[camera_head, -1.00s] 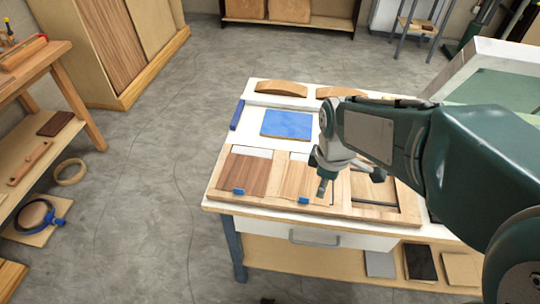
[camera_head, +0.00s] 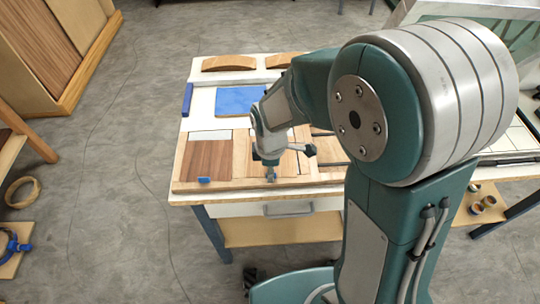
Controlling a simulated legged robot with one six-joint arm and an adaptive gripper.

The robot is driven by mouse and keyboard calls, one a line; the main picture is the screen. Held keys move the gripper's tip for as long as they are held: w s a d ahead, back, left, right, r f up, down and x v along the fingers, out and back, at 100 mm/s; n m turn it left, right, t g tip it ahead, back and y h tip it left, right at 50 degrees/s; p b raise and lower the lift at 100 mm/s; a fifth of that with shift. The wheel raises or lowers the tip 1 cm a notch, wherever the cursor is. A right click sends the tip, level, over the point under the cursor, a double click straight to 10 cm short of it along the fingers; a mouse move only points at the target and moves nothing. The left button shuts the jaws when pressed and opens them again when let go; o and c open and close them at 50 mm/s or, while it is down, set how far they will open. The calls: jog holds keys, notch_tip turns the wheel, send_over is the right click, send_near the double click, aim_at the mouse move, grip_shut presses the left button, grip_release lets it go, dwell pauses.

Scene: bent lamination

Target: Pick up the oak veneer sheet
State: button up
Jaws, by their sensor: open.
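A wooden tray (camera_head: 240,184) on the white bench holds flat wood sheets in side-by-side compartments. A light tan sheet (camera_head: 241,160), which looks like the oak veneer, lies in the middle compartment. A darker brown sheet (camera_head: 206,160) lies in the left compartment. My gripper (camera_head: 290,163) is open and empty over the middle compartment, pointing down, its fingers spread. It hides the right part of the tan sheet. I cannot tell whether the fingertips touch the sheet.
A blue sheet (camera_head: 238,101) lies behind the tray, with a blue bar (camera_head: 187,99) to its left. Curved wooden pieces (camera_head: 228,63) stand at the back. My arm hides much of the right side.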

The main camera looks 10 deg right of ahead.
jog(key=shift+f, duration=0.9)
grip_shut()
jog(key=shift+r, duration=0.1)
